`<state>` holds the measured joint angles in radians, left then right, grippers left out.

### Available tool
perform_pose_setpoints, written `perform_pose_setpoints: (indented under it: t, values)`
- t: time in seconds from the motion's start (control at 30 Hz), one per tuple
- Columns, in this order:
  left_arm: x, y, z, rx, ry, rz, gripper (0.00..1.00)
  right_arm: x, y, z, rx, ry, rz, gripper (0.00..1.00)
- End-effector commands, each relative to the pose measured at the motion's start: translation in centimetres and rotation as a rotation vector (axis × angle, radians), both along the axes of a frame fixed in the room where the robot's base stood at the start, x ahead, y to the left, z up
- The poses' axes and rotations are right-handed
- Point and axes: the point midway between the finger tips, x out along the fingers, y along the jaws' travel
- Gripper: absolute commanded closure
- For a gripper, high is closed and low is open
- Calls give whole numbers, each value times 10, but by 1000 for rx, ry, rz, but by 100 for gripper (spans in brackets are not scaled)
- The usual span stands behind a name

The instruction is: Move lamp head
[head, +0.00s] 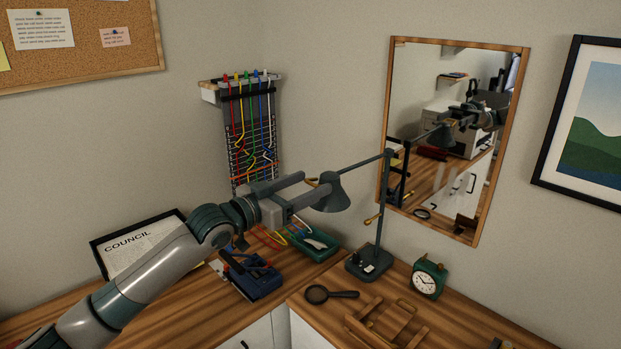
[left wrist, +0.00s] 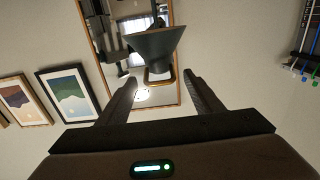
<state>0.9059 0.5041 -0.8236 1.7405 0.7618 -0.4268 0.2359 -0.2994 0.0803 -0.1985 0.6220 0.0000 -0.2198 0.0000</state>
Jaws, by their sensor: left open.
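The desk lamp has a dark green conical head (head: 333,194) on a thin arm that runs to an upright post (head: 384,205) above a square base (head: 369,263). My left gripper (head: 315,183) is open at the left side of the lamp head. In the left wrist view, the lamp head (left wrist: 155,43) is just beyond the fingertips, and its brass loop handle (left wrist: 158,78) shows between the two open fingers (left wrist: 160,77). I cannot tell whether a finger touches the handle. My right gripper is not in view.
A mirror (head: 391,130) hangs behind the lamp. A green clock (head: 428,278), a magnifying glass (head: 318,294) and a wooden stand (head: 372,325) are on the desk near the base. A blue tool (head: 252,277) and a cable rack (head: 252,120) are on the left.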

Motion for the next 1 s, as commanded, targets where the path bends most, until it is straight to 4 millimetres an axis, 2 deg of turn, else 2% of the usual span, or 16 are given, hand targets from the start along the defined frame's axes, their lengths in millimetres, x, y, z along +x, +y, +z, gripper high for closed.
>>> perform_pose_setpoints:
  t: [0.13, 0.5, 0.73, 0.77, 1.0]
  values:
    - [7, -8, 1, 1, 1, 0, 40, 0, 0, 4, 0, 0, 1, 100]
    - [9, -10, 0, 1, 0, 0, 40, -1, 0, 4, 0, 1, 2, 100]
    - [9, -10, 0, 1, 1, 0, 95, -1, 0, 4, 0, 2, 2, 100]
    - [9, -10, 0, 1, 1, 0, 99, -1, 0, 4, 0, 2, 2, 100]
    - [9, -10, -11, -13, -12, -1, 99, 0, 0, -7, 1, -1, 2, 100]
